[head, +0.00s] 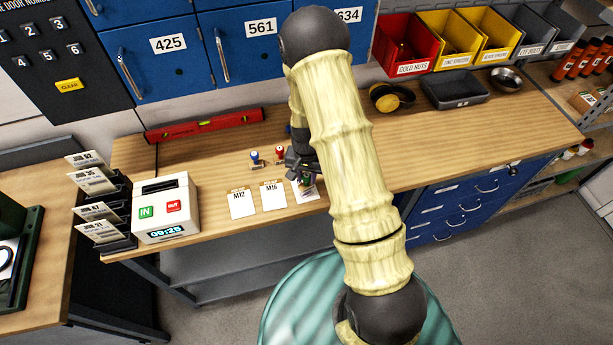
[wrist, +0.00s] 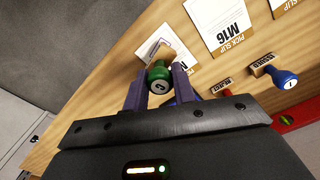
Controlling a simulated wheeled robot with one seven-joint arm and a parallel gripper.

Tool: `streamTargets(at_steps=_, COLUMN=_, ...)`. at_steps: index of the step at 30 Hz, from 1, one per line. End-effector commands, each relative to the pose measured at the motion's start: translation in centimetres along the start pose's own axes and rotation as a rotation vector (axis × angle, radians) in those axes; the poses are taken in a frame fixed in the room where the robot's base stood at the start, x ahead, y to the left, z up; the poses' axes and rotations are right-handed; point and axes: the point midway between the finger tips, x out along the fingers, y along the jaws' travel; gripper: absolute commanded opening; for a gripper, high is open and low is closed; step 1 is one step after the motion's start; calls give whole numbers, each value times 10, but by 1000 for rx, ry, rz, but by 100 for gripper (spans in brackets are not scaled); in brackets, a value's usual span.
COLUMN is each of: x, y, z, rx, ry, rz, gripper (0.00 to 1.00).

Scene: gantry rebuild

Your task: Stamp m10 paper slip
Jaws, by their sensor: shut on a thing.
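My gripper (wrist: 160,82) is shut on a green-knobbed stamp (wrist: 158,71), with a finger on each side of it. In the head view the gripper (head: 304,172) is low over the front of the bench. A white slip (head: 304,194) lies under the stamp; it also shows in the wrist view (wrist: 166,42). Its number is hidden, and I cannot tell whether the stamp touches it. The M16 slip (head: 272,196) and M12 slip (head: 241,204) lie to its left in the head view.
A blue-knobbed ISSUED stamp (wrist: 284,76) and a red-knobbed REJECT stamp (wrist: 222,88) stand behind the slips. A red level (head: 205,124) lies at the back. The white time clock (head: 165,207) is at the left. Bench to the right of my arm is clear in front of the grey tray (head: 453,91).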

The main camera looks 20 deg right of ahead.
Motion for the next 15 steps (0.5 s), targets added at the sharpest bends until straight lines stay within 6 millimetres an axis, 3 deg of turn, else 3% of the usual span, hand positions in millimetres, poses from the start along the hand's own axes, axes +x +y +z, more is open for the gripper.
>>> streamTargets(at_steps=15, x=-34, y=0, z=0, rx=-1, ry=0, rz=0, gripper=12)
